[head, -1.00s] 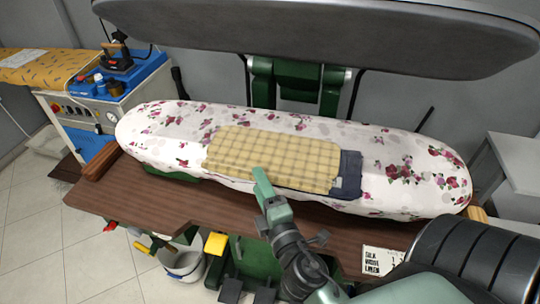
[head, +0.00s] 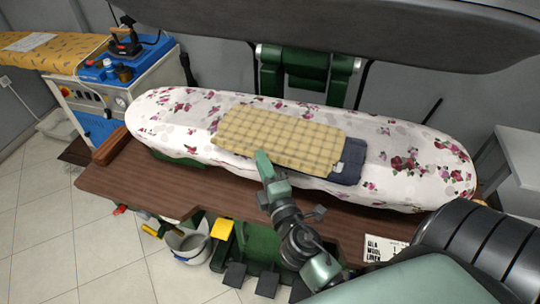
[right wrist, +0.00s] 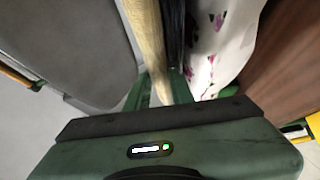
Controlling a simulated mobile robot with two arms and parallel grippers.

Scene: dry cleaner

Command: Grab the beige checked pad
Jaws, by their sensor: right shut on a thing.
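The beige checked pad (head: 280,136) lies on the floral-covered ironing board (head: 400,185), with a dark blue folded cloth (head: 350,161) under or beside its right end. My right gripper (head: 264,163) is at the pad's front edge, left of its middle, and is shut on it. In the right wrist view the pad (right wrist: 148,35) runs down to the green fingers of my right gripper (right wrist: 170,88), with the dark cloth (right wrist: 172,25) beside it. The far finger is hidden in the head view. My left gripper is not in view.
A large grey press head (head: 320,35) hangs above and behind the board. A brown wooden shelf (head: 150,190) runs along the board's front. A blue steam unit with an iron (head: 122,72) stands at the left. A white bucket (head: 188,243) is below.

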